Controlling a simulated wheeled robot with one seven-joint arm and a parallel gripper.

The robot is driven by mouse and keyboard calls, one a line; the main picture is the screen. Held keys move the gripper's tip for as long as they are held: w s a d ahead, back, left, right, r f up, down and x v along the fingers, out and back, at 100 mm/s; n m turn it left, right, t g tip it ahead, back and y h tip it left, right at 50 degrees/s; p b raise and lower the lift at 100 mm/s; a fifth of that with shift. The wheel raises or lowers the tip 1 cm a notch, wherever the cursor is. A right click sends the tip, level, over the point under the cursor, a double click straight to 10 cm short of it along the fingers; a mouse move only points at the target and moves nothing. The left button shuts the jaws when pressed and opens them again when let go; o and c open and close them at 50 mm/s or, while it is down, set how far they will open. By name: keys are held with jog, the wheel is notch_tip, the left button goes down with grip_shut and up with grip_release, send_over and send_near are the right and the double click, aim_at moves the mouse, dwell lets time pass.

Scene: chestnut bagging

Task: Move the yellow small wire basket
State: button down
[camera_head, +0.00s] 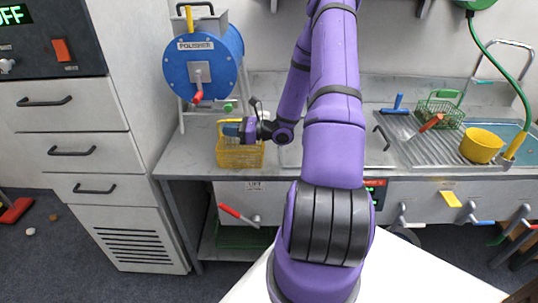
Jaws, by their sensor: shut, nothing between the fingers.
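The yellow small wire basket (238,155) stands on the metal counter (190,160) near its left end, in the head view. Its front and sides are open wire. My gripper (234,130) is at the basket's upper rim, pointing left, with my purple arm reaching in from the right. The gripper is shut and holds nothing. Its fingers look small and dark here, and they cover part of the basket's rear rim. I cannot tell whether they touch the wire.
A blue polisher drum (205,85) stands behind the basket. To the right are a drainboard (420,150) with a green wire basket (440,110), a yellow bowl (481,146) and brushes. White drawers (65,118) stand at the left. A red-handled lever (238,215) sticks out below the counter.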

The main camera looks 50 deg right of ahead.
aim_at(221, 153)
jog(key=v, duration=1.4)
notch_tip(221, 153, down, 10)
jog(key=shift+s+r, duration=0.1)
jog(key=shift+r, duration=0.05)
jog(key=shift+w+a, duration=0.2)
jog(key=shift+w, duration=0.25)
jog(key=x, duration=1.4)
jog(key=v, duration=1)
jog(key=shift+s+d, duration=0.15)
jog(key=shift+s, duration=0.2)
